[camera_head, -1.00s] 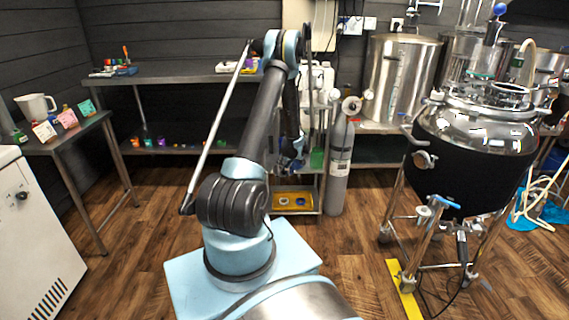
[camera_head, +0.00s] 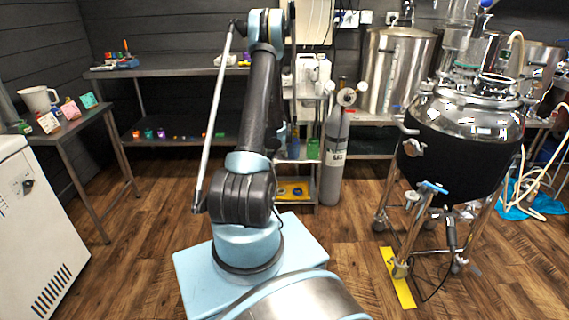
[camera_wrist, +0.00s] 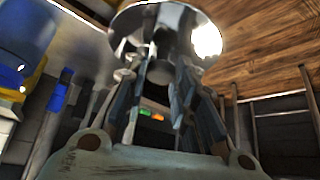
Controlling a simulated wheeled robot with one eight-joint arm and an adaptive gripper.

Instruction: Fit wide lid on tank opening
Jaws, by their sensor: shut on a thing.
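The tank (camera_head: 463,140) stands at the right of the head view, a shiny steel vessel with a black jacket on legs. Its round opening (camera_head: 497,79) shows as a raised ring on top, with nothing seated on it. In the wrist view my gripper (camera_wrist: 165,78) is shut on the wide lid (camera_wrist: 137,20), a shiny round metal disc held beyond the fingers. In the head view my arm hides most of the gripper, and the lid cannot be made out. The gripper is well to the left of the tank and apart from it.
A grey gas cylinder (camera_head: 334,158) and a small rack with a yellow tray (camera_head: 293,190) stand behind my arm. Large steel kettles (camera_head: 397,68) line the back. A yellow floor strip (camera_head: 399,280) lies by the tank's legs. Wooden floor between my base and the tank is clear.

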